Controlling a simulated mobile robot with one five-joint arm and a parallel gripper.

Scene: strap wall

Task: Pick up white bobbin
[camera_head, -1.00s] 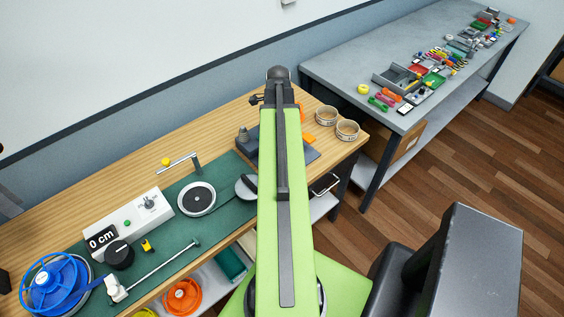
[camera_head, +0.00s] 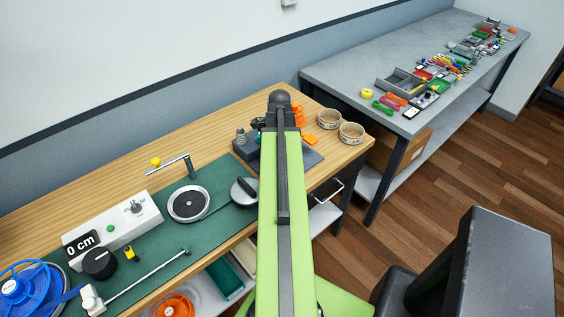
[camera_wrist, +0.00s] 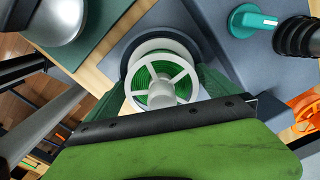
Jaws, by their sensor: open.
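The white bobbin (camera_wrist: 182,60) has a spoked rim and green strap wound on it. In the wrist view it sits on a dark grey base (camera_wrist: 121,42), with its spoked face towards the camera. My gripper (camera_wrist: 163,92) is open, with a dark green finger on each side of the bobbin. I cannot tell whether either finger touches it. In the head view my arm hides the bobbin and my fingers.
A teal knob (camera_wrist: 250,20) and a dark ribbed post (camera_wrist: 298,38) stand right of the bobbin. An orange part (camera_wrist: 304,108) lies at the right edge. Two round tubs (camera_head: 330,119) are at the bench's right end. A grey bench (camera_head: 350,70) with small parts stands behind.

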